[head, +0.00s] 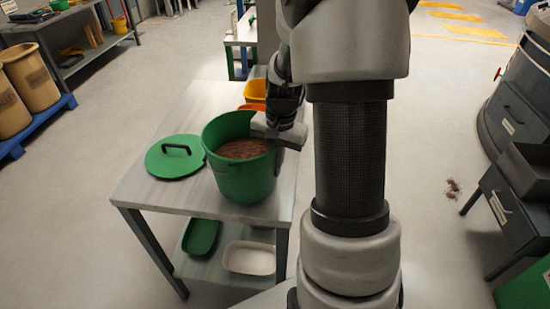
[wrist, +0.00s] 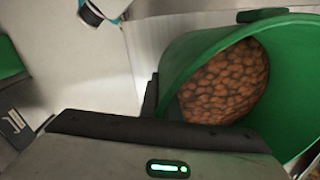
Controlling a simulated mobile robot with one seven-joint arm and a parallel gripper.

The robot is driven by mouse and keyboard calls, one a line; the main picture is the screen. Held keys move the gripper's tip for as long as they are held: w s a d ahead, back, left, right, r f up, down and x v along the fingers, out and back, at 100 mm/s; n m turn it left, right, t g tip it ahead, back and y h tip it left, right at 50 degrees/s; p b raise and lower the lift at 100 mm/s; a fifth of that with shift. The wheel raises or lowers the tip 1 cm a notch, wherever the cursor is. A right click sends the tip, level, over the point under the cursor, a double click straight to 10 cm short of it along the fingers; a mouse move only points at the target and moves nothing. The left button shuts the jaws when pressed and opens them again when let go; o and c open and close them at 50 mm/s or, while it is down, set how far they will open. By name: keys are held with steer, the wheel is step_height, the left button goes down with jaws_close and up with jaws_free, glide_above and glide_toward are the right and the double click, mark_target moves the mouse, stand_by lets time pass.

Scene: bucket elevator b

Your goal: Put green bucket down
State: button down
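The green bucket (head: 243,175) holds brown, nut-like pieces and looks roughly upright at the right part of the grey table (head: 160,190). I cannot tell whether its bottom touches the top. My gripper (head: 272,132) is at the bucket's right rim. In the wrist view the bucket (wrist: 195,55) fills the right side. The dark fingers of my gripper (wrist: 162,103) sit on both sides of its wall and appear shut on it. The fingertips are partly hidden.
A green lid (head: 172,160) with a black handle lies left of the bucket. Orange and yellow containers (head: 255,90) stand behind it. Green and white trays (head: 248,258) are on the lower shelf. A dark cabinet (head: 515,200) is at right.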

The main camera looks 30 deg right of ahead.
steer(key=shift+w+f, duration=0.15)
steer(key=shift+f, duration=0.35)
steer(key=c, duration=2)
jaws_free()
